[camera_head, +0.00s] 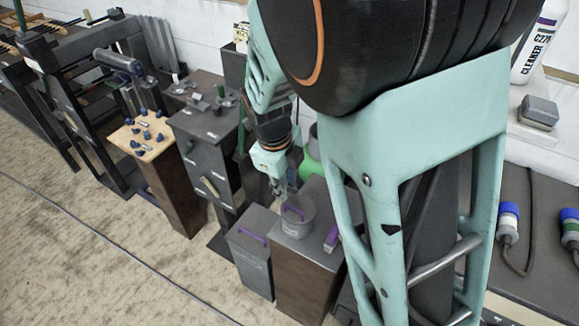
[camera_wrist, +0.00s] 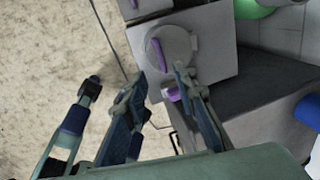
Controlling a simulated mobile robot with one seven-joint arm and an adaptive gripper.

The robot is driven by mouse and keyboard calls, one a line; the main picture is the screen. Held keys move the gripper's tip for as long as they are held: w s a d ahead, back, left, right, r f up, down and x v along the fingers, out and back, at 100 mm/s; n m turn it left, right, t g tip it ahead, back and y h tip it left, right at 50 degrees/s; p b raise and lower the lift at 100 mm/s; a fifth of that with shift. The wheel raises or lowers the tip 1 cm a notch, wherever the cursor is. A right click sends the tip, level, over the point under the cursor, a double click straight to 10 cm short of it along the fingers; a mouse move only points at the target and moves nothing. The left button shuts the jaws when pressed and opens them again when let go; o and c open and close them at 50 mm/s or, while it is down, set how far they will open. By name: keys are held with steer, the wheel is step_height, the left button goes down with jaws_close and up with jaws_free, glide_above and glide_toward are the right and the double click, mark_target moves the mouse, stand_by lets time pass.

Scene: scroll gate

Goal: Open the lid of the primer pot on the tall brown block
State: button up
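The primer pot (camera_head: 297,224) is a grey round pot with a purple handle arched over its lid. It stands on the tall brown block (camera_head: 302,288), and the lid looks shut. In the wrist view the round grey lid (camera_wrist: 180,48) and its purple handle (camera_wrist: 158,55) lie just beyond my fingertips. My gripper (camera_head: 280,186) hangs above and behind the pot in the head view, apart from it. In the wrist view my gripper (camera_wrist: 158,86) is open and empty, with a purple piece (camera_wrist: 173,93) on the block showing between the fingers.
A grey box (camera_head: 250,262) with a purple handle stands left of the block. A dark cabinet (camera_head: 207,140) and a wooden-topped block (camera_head: 165,175) stand farther left. A green round object (camera_head: 311,166) is behind the pot. The floor at left is clear.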

mark_target(291, 207)
steer(key=b+x, duration=0.1)
steer(key=x, duration=0.9)
steer(key=shift+f, duration=0.2)
steer(key=shift+c, duration=0.2)
jaws_close()
